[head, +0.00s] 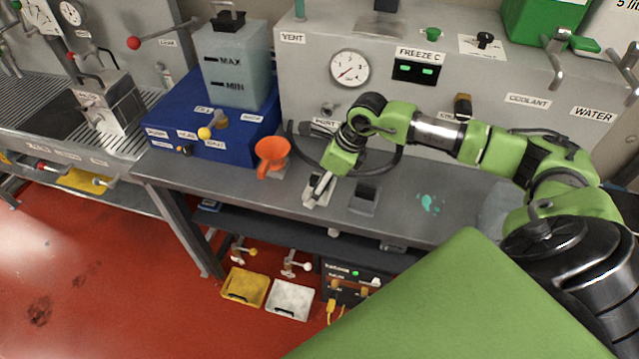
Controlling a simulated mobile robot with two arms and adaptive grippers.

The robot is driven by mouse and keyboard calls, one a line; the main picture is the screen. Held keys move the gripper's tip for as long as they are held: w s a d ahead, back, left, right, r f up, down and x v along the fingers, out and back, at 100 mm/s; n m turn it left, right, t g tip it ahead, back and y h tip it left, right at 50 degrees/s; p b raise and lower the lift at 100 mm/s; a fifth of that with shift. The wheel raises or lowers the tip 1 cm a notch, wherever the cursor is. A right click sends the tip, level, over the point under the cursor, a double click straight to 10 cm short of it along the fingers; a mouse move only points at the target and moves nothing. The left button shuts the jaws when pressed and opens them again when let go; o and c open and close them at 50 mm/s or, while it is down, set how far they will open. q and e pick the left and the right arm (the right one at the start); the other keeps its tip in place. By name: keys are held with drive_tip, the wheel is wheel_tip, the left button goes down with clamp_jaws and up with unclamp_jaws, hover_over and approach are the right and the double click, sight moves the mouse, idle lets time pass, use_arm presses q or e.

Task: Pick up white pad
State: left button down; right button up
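A small whitish pad-like piece (325,197) shows on the grey bench top, partly hidden behind my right gripper's fingers. My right arm comes in from the right, and my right gripper (316,189) points down at this piece, at or just above it. The fingers overlap the piece, so I cannot tell whether they are open or shut on it, or whether they touch it. My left gripper is not in view.
A dark square holder (364,199) and a teal spill (429,203) lie to the right on the bench (235,187). A blue unit (212,125) stands at left. Yellow (245,287) and white (290,299) trays are below.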

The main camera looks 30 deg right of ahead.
drive_tip(key=shift+s, duration=0.1)
drive_tip(key=shift+c, duration=0.7)
drive_tip(key=c, duration=1)
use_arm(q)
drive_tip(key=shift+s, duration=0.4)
use_arm(e)
drive_tip(key=shift+c, duration=0.3)
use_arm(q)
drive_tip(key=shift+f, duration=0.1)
use_arm(e)
drive_tip(key=shift+r, duration=0.1)
